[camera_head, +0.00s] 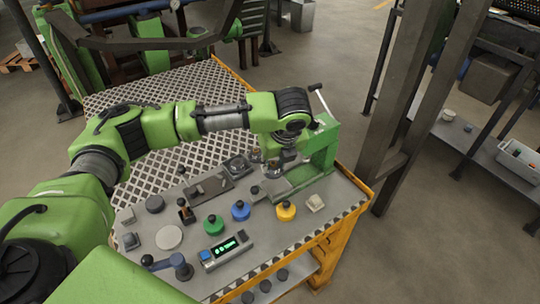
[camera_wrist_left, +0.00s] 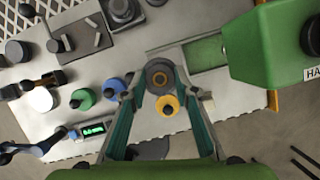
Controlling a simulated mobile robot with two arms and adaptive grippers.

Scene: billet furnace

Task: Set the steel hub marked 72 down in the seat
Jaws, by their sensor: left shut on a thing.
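My left gripper (camera_head: 281,168) is over the bench, in front of the green press. In the left wrist view its two fingers (camera_wrist_left: 161,92) are closed around a round, dark grey steel hub (camera_wrist_left: 159,76) with a lighter ring and a dark centre. No number can be read on it. In the head view the gripper mostly hides the hub. The green press (camera_head: 321,144) has a lever and a long base plate; its head (camera_wrist_left: 277,45) shows at the right of the wrist view. I cannot make out the seat clearly. My right gripper is out of view.
Yellow (camera_head: 286,210), blue (camera_head: 240,210) and green (camera_head: 213,225) knobbed discs stand on the grey bench (camera_head: 265,238). A digital readout box (camera_head: 227,249) is near the front. A dark tray (camera_head: 208,187) and a square block (camera_head: 237,165) lie left of the gripper.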

